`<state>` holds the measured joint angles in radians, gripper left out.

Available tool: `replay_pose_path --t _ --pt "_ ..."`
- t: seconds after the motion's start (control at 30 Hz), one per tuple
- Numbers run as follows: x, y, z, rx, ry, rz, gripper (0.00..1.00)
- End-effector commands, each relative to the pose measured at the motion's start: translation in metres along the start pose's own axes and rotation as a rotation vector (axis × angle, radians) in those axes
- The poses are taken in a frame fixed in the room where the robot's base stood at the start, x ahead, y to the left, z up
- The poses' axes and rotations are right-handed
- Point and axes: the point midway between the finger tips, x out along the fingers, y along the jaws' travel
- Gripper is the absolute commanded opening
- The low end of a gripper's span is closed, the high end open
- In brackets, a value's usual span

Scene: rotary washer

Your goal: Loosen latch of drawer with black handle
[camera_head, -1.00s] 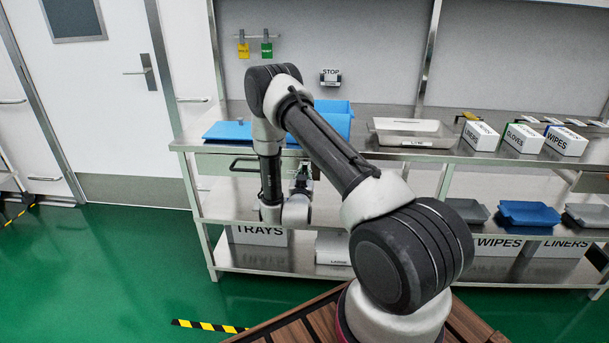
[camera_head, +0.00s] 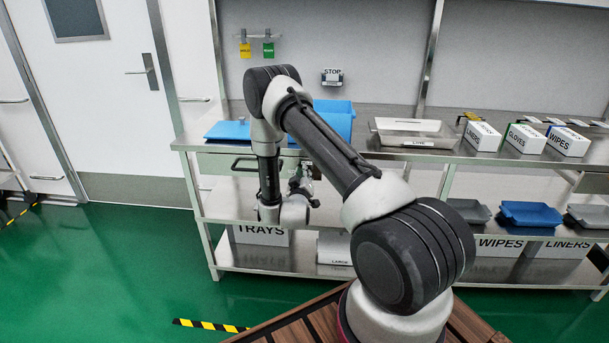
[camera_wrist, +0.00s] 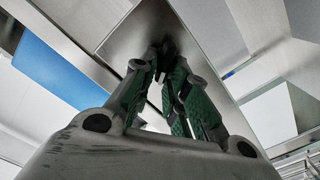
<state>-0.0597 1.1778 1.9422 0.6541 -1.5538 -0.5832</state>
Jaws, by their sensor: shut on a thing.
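The drawer's black handle (camera_head: 241,164) shows in the head view under the left part of the steel bench, partly hidden by my arm. My gripper (camera_head: 299,172) is below the bench top, to the right of the visible handle. In the wrist view my gripper (camera_wrist: 165,52) has its green-padded fingers drawn together at the tips, against a steel panel. A small dark part shows between the tips and looks like the latch, but the fingers mostly hide it. I cannot tell the latch's position.
On the bench (camera_head: 360,150) stand a blue bin (camera_head: 335,117), a steel tray (camera_head: 413,131) and white boxes, including WIPES (camera_head: 567,141). The lower shelves hold trays and labelled boxes. Green floor is clear at the left.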

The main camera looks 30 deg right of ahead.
Motion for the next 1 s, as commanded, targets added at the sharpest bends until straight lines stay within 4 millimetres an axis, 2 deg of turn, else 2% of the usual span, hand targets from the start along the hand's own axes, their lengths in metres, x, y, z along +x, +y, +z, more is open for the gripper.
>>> replay_pose_path --t 0.6,1.0 --pt "0.000 -0.011 0.003 -0.575 0.001 -0.001 0.00" --pt "0.000 -0.014 0.006 -0.838 0.001 -0.001 0.00"
